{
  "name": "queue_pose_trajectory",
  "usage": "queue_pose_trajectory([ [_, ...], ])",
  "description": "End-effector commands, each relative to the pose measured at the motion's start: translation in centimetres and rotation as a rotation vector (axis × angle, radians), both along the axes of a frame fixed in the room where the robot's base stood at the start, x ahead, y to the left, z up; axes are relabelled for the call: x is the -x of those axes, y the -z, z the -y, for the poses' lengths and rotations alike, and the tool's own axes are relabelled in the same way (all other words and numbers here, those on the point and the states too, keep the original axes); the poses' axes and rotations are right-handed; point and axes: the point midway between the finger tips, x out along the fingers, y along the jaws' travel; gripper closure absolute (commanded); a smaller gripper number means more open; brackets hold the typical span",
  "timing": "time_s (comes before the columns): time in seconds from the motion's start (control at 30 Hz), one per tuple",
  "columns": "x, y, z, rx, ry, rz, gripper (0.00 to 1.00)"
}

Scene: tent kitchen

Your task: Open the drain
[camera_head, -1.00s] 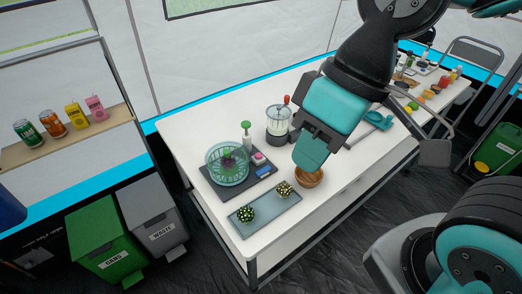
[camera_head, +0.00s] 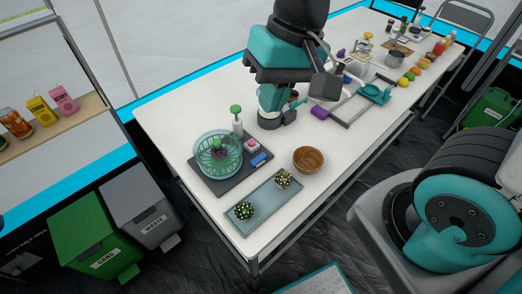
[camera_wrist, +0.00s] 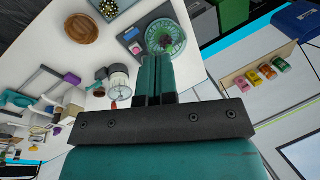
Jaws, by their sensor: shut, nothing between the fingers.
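My gripper (camera_head: 268,106) is shut and empty, pointing down over the white table. Its two teal fingers (camera_wrist: 155,72) lie together in the wrist view. A clear jar with a black base (camera_wrist: 118,84) is beside the fingers there, with a gap in the picture; a small red part shows near it. In the head view my gripper hides most of this jar, leaving its black base (camera_head: 268,122) visible.
A teal basket (camera_head: 218,153) stands on a dark mat beside a green-topped bottle (camera_head: 237,122). A wooden bowl (camera_head: 308,160) and a tray with two spotted plants (camera_head: 240,224) are near the front edge. Fruit and bottles crowd the far right end.

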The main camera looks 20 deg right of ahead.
Motion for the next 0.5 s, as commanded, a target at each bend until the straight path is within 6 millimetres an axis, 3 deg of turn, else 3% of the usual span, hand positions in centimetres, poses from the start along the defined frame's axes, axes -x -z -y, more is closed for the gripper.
queue_pose_trajectory([
  [0.03,-2.1,2.6,0.3,0.035,0.168,-0.054,1.0],
  [0.23,-8.8,9.7,2.1,0.157,0.833,-0.163,1.0],
  [0.4,-11.5,13.6,3.3,0.214,1.173,-0.183,1.0],
  [0.5,-12.1,14.4,3.6,0.224,1.257,-0.181,1.0],
])
